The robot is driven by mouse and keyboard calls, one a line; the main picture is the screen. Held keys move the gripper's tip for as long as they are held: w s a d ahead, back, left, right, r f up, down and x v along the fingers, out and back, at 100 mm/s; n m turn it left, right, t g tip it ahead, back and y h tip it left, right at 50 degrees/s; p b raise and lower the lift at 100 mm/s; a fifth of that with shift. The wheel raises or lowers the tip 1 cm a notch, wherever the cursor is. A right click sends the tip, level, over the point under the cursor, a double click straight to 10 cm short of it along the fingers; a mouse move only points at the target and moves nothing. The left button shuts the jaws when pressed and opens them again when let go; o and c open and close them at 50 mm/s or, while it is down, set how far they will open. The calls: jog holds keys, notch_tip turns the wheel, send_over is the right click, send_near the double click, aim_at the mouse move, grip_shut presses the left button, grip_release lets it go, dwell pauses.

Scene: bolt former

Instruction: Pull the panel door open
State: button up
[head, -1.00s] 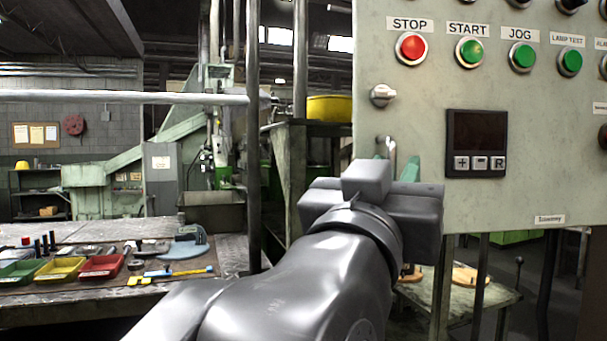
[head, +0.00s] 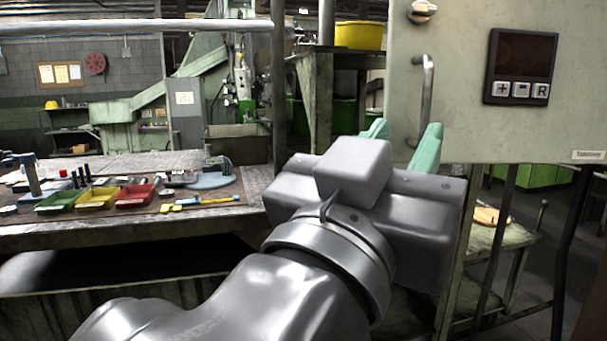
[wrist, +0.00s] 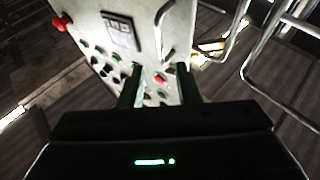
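The panel door (head: 450,115) is a pale grey-green sheet at the right of the head view. Its metal bar handle (head: 427,88) stands upright near the left edge. In the wrist view the handle (wrist: 160,34) shows beyond my fingertips, a little above the gap between them. My gripper (head: 403,138) has two green fingers spread apart, with nothing seen held between them. It is just below the handle in the head view; the exact distance is unclear. The fingers also show in the wrist view (wrist: 158,85). The panel looks flat, and whether it stands ajar cannot be told.
A workbench (head: 110,228) with coloured trays stands at the left. A metal stand (head: 317,100) carries a yellow bin (head: 359,35). A small table (head: 500,240) stands under the panel.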

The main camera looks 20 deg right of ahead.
jog(key=shift+p+v, duration=0.5)
jog(key=shift+v, duration=1.9)
